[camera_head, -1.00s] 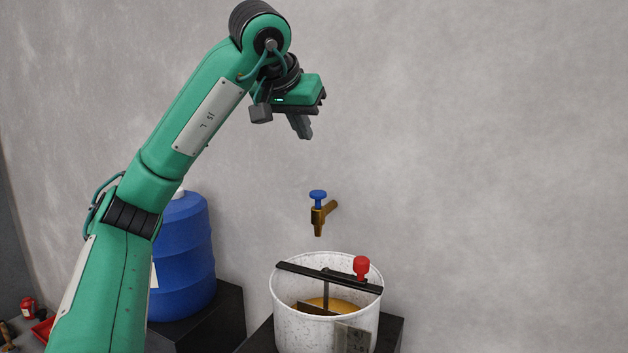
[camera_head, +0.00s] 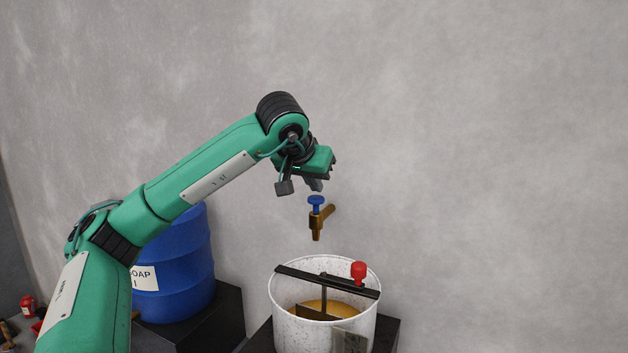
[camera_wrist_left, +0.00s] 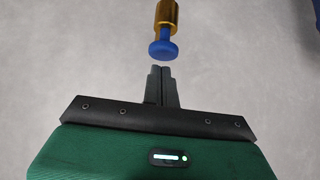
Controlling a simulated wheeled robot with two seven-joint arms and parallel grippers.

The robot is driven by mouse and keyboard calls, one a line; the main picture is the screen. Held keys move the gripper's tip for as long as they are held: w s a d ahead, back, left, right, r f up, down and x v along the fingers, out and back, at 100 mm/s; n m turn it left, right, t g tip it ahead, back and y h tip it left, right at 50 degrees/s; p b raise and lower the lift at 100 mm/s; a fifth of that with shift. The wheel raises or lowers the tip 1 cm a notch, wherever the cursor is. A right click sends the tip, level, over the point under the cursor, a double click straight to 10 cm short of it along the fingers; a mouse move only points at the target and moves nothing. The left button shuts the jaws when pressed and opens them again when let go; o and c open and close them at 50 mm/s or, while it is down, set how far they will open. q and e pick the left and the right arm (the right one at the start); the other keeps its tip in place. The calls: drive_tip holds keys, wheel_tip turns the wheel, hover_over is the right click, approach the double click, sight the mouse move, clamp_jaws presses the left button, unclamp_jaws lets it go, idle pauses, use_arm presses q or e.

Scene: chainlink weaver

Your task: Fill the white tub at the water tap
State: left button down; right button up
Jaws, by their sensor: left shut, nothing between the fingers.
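The white tub (camera_head: 283,311) stands below the brass water tap (camera_head: 318,225) on the wall. The tub has a dark crossbar with a red knob, and yellowish-brown contents show inside it. The tap has a blue handle (camera_head: 316,200) on top. My left gripper (camera_head: 316,185) is shut and empty, just above the blue handle in the head view. In the left wrist view its closed fingers (camera_wrist_left: 161,72) point toward the blue handle (camera_wrist_left: 163,51), with a small gap seeming to remain. No water stream shows under the tap. My right gripper is not in view.
A blue barrel (camera_head: 185,265) with a soap label stands on a dark block (camera_head: 225,320) left of the tub. The tub rests on another dark stand (camera_head: 388,332). Small red items (camera_head: 28,305) lie at the lower left. The wall area at right is clear.

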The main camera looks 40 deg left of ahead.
use_arm(q)
drive_tip(key=shift+f, duration=0.4)
drive_tip(key=shift+f, duration=0.1)
